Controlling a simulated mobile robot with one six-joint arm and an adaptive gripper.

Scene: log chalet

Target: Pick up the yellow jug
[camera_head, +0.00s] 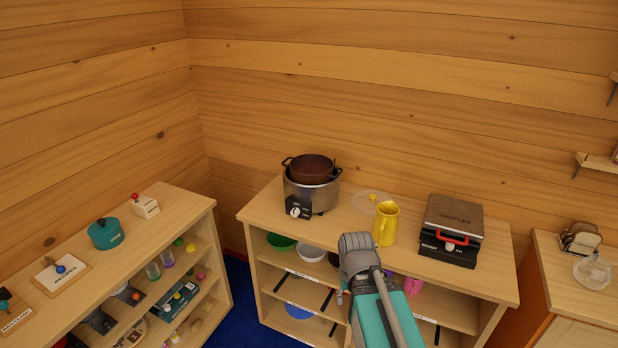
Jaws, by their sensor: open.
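The yellow jug (385,224) stands upright on top of the middle wooden shelf unit (340,231), between a slow cooker and a waffle maker. Its handle is at the upper left of its body. My teal and grey arm reaches up in front of this unit, and its grey joint is just left of and below the jug in the picture. I cannot make out my gripper's fingers; they are hidden behind or below the arm. Nothing is seen touching the jug.
A slow cooker (311,195) with a brown pot on top stands left of the jug. A clear lid (374,203) lies behind it. A black waffle maker (451,231) stands close on the right. Side cabinets flank both sides.

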